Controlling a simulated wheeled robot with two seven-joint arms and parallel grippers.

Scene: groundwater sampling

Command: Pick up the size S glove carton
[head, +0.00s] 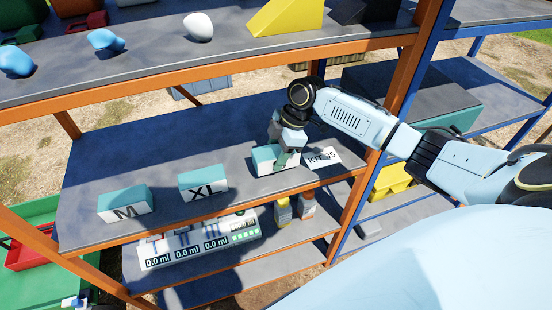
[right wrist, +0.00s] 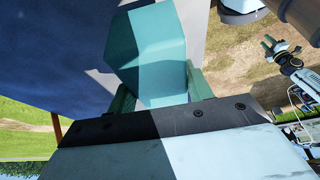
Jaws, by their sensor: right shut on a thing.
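My right gripper (head: 287,152) reaches down to the middle orange-framed shelf and is shut on a teal-and-white carton (head: 264,157). The gripper partly covers its front, so I cannot read its size letter. In the right wrist view the teal carton (right wrist: 150,50) sits between the two green fingers. I cannot tell whether it touches the shelf. Two similar cartons stand to its left: one marked XL (head: 203,181) and one marked M (head: 124,203).
A white card reading KITS (head: 322,158) lies right of the held carton. An orange post (head: 357,215) stands further right. The upper shelf (head: 150,62) overhangs behind, with blue and white lumps and a yellow wedge. Meters reading 0.0 ml (head: 190,250) stand below. The shelf behind the cartons is bare.

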